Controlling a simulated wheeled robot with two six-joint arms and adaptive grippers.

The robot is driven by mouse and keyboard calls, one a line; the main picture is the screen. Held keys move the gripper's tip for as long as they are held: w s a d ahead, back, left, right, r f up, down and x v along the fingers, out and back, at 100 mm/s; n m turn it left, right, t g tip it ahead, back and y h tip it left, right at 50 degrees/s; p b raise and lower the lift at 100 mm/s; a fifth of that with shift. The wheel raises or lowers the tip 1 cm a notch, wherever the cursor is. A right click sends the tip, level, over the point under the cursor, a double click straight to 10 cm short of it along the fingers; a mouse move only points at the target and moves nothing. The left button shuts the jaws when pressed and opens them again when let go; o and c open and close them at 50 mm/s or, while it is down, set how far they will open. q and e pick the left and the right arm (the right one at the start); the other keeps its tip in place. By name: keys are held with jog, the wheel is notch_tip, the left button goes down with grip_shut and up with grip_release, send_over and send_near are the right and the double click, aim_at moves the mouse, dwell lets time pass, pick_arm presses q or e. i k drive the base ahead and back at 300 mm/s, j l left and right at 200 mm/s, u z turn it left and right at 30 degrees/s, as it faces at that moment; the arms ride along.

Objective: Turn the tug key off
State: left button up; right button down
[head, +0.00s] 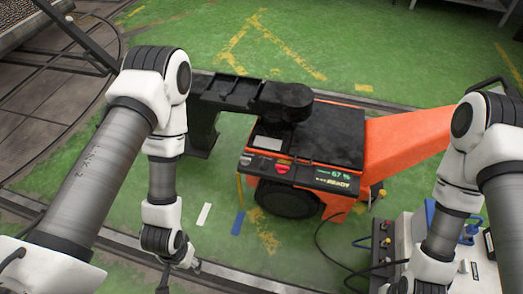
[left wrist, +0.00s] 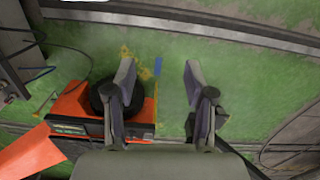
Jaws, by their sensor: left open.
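The orange tug (head: 330,140) stands on the green floor in the middle of the head view, with a black top and a dark wheel. Its control panel (head: 312,178) faces me, with a red control (head: 282,168) and a lit display reading 67 %. I cannot make out the key or its position. In the left wrist view the tug (left wrist: 143,112) is at the lower left, its panel (left wrist: 75,128) partly at an angle. My left gripper (left wrist: 158,80) is open and empty, in front and left of the tug, apart from it. My right arm reaches the bottom right; its gripper is not visible.
A black arm-like beam (head: 225,92) extends left from the tug. A grey box with cables and knobs (head: 382,240) stands at the lower right. A rail (head: 120,245) crosses the floor in front. Green floor between my left gripper and the tug is clear.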

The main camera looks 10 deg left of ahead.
aim_at(245, 161)
jog(key=i+j+z, duration=0.2)
jog(key=j, duration=0.25)
jog(key=j+z, duration=0.2)
jog(key=j, duration=0.25)
jog(key=i+j+z, duration=0.2)
jog(key=j, duration=0.3)
jog(key=k, duration=0.1)
